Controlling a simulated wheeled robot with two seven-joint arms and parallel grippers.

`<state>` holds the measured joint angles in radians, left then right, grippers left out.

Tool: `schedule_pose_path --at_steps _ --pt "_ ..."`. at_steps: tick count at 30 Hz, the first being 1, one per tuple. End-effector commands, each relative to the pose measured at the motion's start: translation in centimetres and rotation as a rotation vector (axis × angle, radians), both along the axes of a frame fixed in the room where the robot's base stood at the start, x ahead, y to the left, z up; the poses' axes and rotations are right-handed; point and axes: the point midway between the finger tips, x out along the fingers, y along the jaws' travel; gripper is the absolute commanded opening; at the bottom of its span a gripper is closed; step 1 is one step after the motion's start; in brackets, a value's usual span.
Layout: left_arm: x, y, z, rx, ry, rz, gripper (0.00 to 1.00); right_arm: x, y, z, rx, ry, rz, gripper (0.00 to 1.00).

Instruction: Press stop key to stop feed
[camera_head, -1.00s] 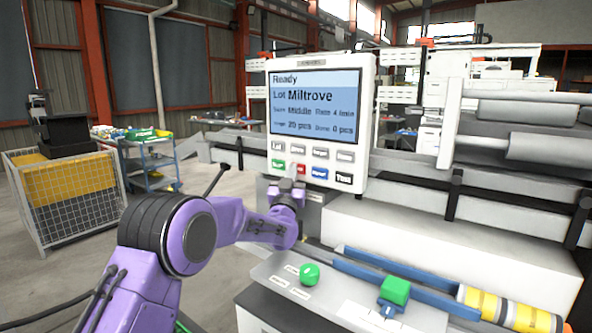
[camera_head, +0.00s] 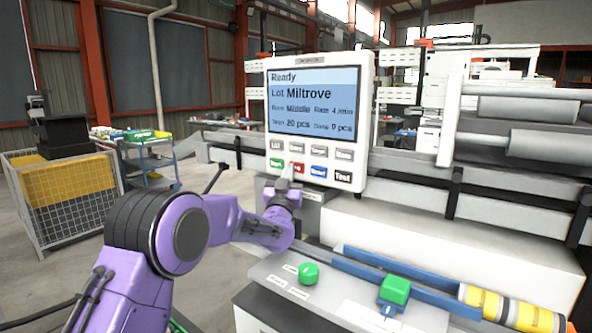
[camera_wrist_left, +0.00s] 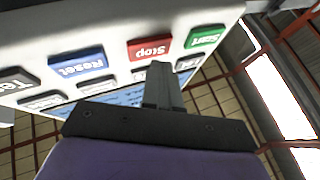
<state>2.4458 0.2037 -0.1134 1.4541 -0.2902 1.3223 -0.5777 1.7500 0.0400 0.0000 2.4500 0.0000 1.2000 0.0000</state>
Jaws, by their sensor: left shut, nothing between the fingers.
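The control panel (camera_head: 365,120) is a white box with a lit screen (camera_head: 315,103) that reads Ready, Lot Miltrove. Below the screen are two rows of keys. The red stop key (camera_head: 298,168) sits in the lower row between the green Start key (camera_head: 276,163) and the blue Reset key (camera_head: 318,172). It also shows in the left wrist view (camera_wrist_left: 149,49). My left gripper (camera_head: 290,172) is shut and empty, its tips in front of the panel near the stop key's left side. I cannot tell whether the tips touch the panel. My right gripper is not in view.
Below the panel is a console with a green round knob (camera_head: 308,273) and a green block (camera_head: 396,290) near blue rails. A yellow cylinder (camera_head: 508,308) lies at the lower right. A mesh cage (camera_head: 70,210) and a blue cart (camera_head: 150,165) stand at the left.

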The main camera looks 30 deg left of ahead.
Motion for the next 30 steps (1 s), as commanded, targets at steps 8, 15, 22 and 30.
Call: schedule_pose_path --at_steps 8,15,22,30 --pt "-1.8 0.0 -0.3 0.001 0.001 -0.002 0.00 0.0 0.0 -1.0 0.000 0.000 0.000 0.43" --pt "-4.2 0.2 -0.2 0.000 0.000 -0.002 0.00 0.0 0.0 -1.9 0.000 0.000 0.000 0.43" --pt "-4.9 0.3 -0.1 -0.001 0.002 -0.002 0.00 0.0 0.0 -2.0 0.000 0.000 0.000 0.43" --pt "-4.9 0.3 -0.1 0.000 0.002 -0.002 0.00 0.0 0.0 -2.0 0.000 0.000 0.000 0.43"
